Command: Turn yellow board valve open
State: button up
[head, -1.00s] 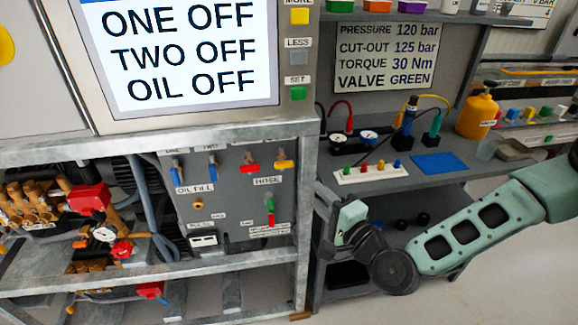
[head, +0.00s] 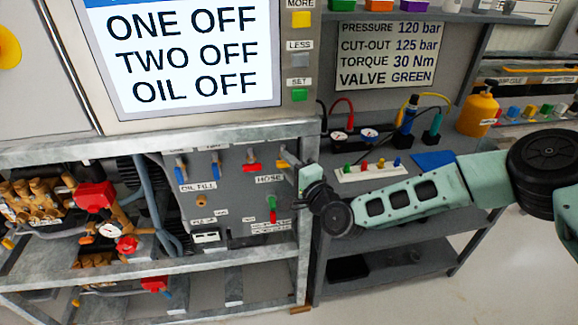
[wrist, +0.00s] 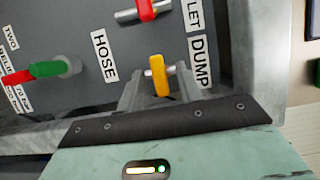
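The yellow board valve (wrist: 159,75) is a short lever on a metal stem, beside the DUMP label in the wrist view. In the head view the yellow lever (head: 282,164) is at the panel's upper right, partly hidden by my gripper. My gripper (wrist: 159,82) is open, with one finger on each side of the yellow lever and a visible gap to each. In the head view my gripper (head: 290,168) is at the right edge of the valve panel. Whether the fingertips touch the panel cannot be told.
A red valve lever (wrist: 146,10) is close by, and a green one (wrist: 48,69) stands farther left in the wrist view. The metal frame post (head: 306,225) runs beside the panel. A bench shelf (head: 390,200) with small parts lies to the right.

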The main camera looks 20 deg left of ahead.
grip_shut()
jog(key=shift+n, duration=0.3)
jog(key=n, duration=0.1)
jog(key=n+h, duration=0.1)
jog(key=n, duration=0.1)
jog(key=shift+s+a+r+g+h, duration=0.1)
jog(key=shift+r+g+h, duration=0.1)
jog(key=shift+g+h, duration=0.15)
jog(key=n+h, duration=0.2)
jog(key=n, duration=0.2)
jog(key=shift+a, duration=0.1)
jog(key=n+h, duration=0.2)
jog(key=n, duration=0.1)
jog(key=shift+s+r+p, duration=0.1)
jog(key=shift+r+p, duration=0.05)
jog(key=shift+p, duration=0.2)
jog(key=shift+n+t+h+p, duration=0.4)
jog(key=shift+n+t+h, duration=0.4)
jog(key=shift+n, duration=0.6)
